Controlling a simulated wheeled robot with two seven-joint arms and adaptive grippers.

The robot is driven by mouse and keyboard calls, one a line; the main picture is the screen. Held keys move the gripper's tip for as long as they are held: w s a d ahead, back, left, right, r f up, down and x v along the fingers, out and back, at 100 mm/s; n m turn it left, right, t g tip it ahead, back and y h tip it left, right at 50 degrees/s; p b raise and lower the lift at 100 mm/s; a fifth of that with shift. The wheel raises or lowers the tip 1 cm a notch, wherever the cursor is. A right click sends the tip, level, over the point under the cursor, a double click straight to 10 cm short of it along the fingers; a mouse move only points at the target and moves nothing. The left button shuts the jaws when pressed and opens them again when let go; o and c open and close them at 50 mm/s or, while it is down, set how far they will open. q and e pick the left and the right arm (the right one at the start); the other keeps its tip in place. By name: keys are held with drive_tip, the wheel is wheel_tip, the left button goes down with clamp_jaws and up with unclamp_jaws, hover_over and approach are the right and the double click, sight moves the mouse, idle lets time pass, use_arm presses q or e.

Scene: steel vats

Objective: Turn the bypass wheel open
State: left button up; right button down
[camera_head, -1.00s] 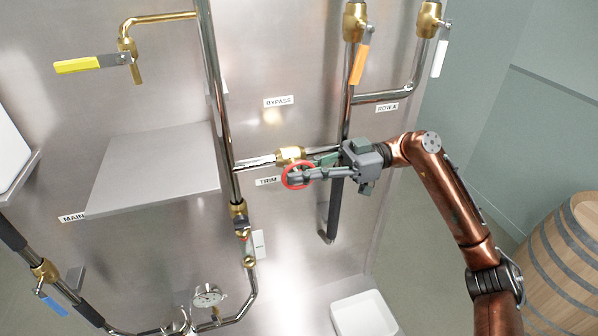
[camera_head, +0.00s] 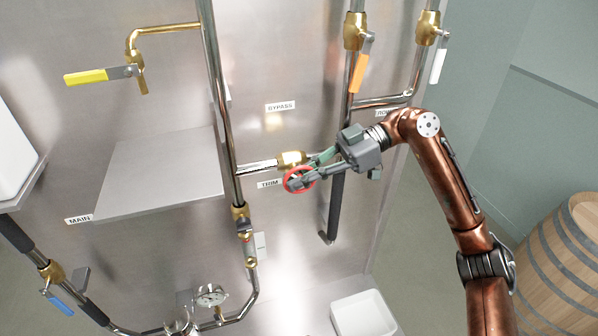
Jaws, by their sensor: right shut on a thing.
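A small red handwheel (camera_head: 290,187) sits in front of a brass valve body (camera_head: 291,158) on the short horizontal pipe. The BYPASS label (camera_head: 280,106) is on the steel panel above it, and the TRIM label (camera_head: 269,183) is just left of the wheel. My right gripper (camera_head: 300,180) reaches in from the right and is shut on the red wheel's rim, its fingers hiding part of the wheel. My left gripper is not in view.
A yellow-handled tap (camera_head: 87,76) is at upper left. Orange (camera_head: 359,73) and white (camera_head: 438,66) lever handles hang above my right arm. A grey shelf (camera_head: 160,172) juts out at left. A white bin (camera_head: 363,315) and a barrel (camera_head: 560,262) stand low at right.

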drive_tip(key=shift+r+t+h+p, duration=0.2)
drive_tip(key=shift+t+h+p, duration=0.1)
drive_tip(key=shift+h+p, duration=0.3)
drive_tip(key=shift+a+f+h+p, duration=0.1)
drive_tip(key=shift+h+p, duration=0.2)
drive_tip(key=shift+h, duration=0.4)
drive_tip(key=shift+f+h, duration=0.1)
drive_tip(key=shift+h, duration=0.2)
drive_tip(key=c, duration=2)
unclamp_jaws()
drive_tip(key=shift+f, duration=0.1)
